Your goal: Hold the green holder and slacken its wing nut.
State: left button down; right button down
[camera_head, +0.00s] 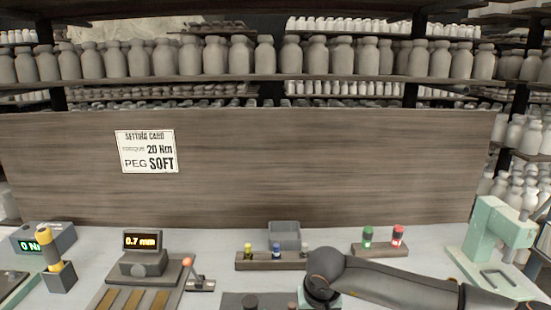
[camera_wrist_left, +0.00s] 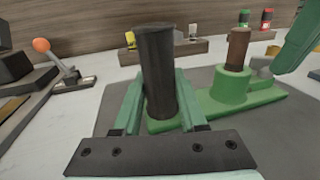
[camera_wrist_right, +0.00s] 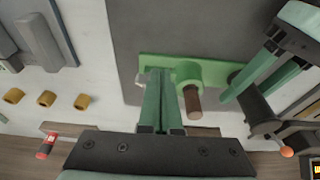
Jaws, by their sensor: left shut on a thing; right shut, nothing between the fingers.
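The green holder (camera_wrist_left: 215,103) lies on a dark grey mat, with a dark upright handle (camera_wrist_left: 158,75) at one end and a brown peg (camera_wrist_left: 238,48) in its round collar. My left gripper (camera_wrist_left: 160,105) is shut on the dark handle. In the right wrist view the holder (camera_wrist_right: 188,70) shows from above, with my left gripper (camera_wrist_right: 237,90) at its right end. My right gripper (camera_wrist_right: 160,75) is shut and empty at the holder's other end. A small pale part, perhaps the wing nut (camera_wrist_right: 143,90), shows beside its fingertips, mostly hidden.
A peg rack (camera_head: 262,261) and a grey bin (camera_head: 285,236) stand behind the mat. A block with green and red pieces (camera_head: 382,248) is right of them. A gauge reading 0.7 mm (camera_head: 143,242) and a lever with an orange knob (camera_head: 198,277) stand left. A setting card (camera_head: 147,151) hangs behind.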

jog(key=shift+d, duration=0.3)
jog(key=shift+s+d, duration=0.1)
jog(key=shift+d, duration=0.5)
jog(key=shift+d, duration=0.25)
dwell(0.5)
jog(key=shift+s+d, duration=0.15)
jog(key=shift+s, duration=0.1)
jog(key=w+v, duration=0.1)
jog(key=v, duration=0.4)
jog(key=shift+r, duration=0.55)
jog(key=shift+w, duration=0.1)
